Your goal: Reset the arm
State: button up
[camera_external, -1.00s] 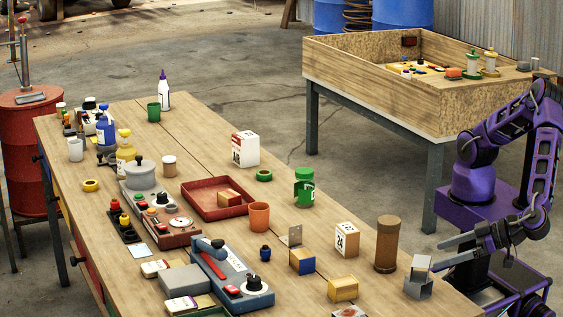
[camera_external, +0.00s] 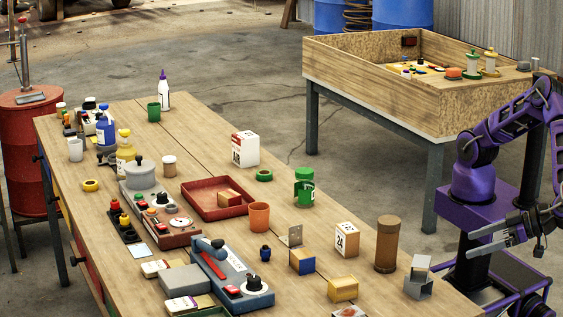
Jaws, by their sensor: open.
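My purple arm (camera_external: 503,116) stands at the right edge, beside the near right end of the long wooden table (camera_external: 210,140). My gripper (camera_external: 487,239) hangs off the table's right side, its grey fingers pointing left. It is open, with nothing seen between the fingers. The small grey metal block (camera_external: 418,283) on the table corner is the closest object, left of and below the fingertips and apart from them. Part of the wrist is cut off by the right edge of the picture.
A brown cylinder (camera_external: 387,245), a white numbered box (camera_external: 346,240) and a yellow block (camera_external: 342,289) stand near the table's right end. A red tray (camera_external: 205,207) lies mid-table. A high-sided wooden bin table (camera_external: 380,85) stands behind my arm. Open floor lies between the tables.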

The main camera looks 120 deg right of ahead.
jog(key=w+d+r+n+y, duration=0.1)
jog(key=w+d+r+n, duration=0.1)
jog(key=w+d+r, duration=0.6)
jog(key=w+d+r+n+y, duration=0.15)
jog(key=w+d+r, duration=0.35)
jog(key=d, duration=0.6)
jog(key=w+d+f+n+g+y+p, duration=0.1)
jog(key=d+n, duration=0.1)
jog(key=d, duration=0.9)
jog(key=w+d+f+n+g+y, duration=0.1)
jog(key=w+d+f+n+y, duration=0.1)
jog(key=d, duration=1)
jog(key=s+a+r+n+g+y, duration=0.1)
jog(key=s+a+y, duration=0.2)
jog(key=s, duration=2.2)
jog(key=shift+s+a+r+g, duration=0.2)
jog(key=shift+a+g, duration=0.1)
jog(key=shift+a, duration=0.15)
